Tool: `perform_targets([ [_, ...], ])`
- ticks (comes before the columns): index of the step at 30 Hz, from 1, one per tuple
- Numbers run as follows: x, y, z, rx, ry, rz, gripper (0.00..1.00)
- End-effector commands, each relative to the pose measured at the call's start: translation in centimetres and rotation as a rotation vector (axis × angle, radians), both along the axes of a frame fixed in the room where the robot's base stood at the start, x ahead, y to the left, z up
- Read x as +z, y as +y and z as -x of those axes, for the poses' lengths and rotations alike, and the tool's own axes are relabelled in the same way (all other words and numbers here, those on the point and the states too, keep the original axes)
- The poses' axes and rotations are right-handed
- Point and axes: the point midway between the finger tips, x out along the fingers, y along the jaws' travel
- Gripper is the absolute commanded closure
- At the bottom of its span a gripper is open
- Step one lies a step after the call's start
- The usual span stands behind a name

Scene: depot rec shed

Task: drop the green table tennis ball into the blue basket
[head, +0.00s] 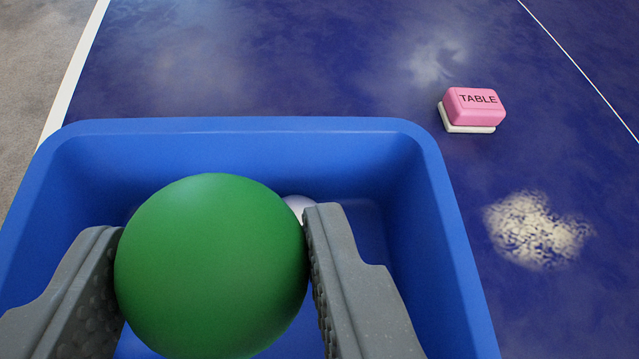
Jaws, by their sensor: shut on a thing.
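The green table tennis ball (211,268) is large in the head view, held between the two grey fingers of my gripper (212,250). My gripper is shut on it. The blue basket (240,126) lies behind and below the ball, its far rim and both side walls in view. The ball appears over the basket's opening; its exact height above the floor of the basket I cannot tell. The ball and fingers hide much of the basket's inside and its near side.
A white ball (299,205) lies inside the basket, partly hidden. A pink block marked TABLE on a pale base (473,108) sits on the blue table (330,60) to the right. A pale speckled patch (537,230) marks the table right of the basket. The table behind the basket is clear.

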Motion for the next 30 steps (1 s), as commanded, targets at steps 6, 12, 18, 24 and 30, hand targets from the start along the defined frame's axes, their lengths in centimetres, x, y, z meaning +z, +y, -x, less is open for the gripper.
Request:
perform_targets([
  [6, -0.4, -0.5, -0.2, 0.006, 0.001, 0.001, 0.78],
  [12, -1.7, -0.5, -0.2, 0.005, 0.001, 0.001, 0.78],
  [18, -3.6, -0.5, -0.2, 0.004, 0.001, 0.000, 0.78],
  [24, -5.4, -0.5, -0.2, 0.004, 0.001, -0.001, 0.78],
  [30, -6.2, -0.5, -0.2, 0.004, 0.001, 0.001, 0.78],
])
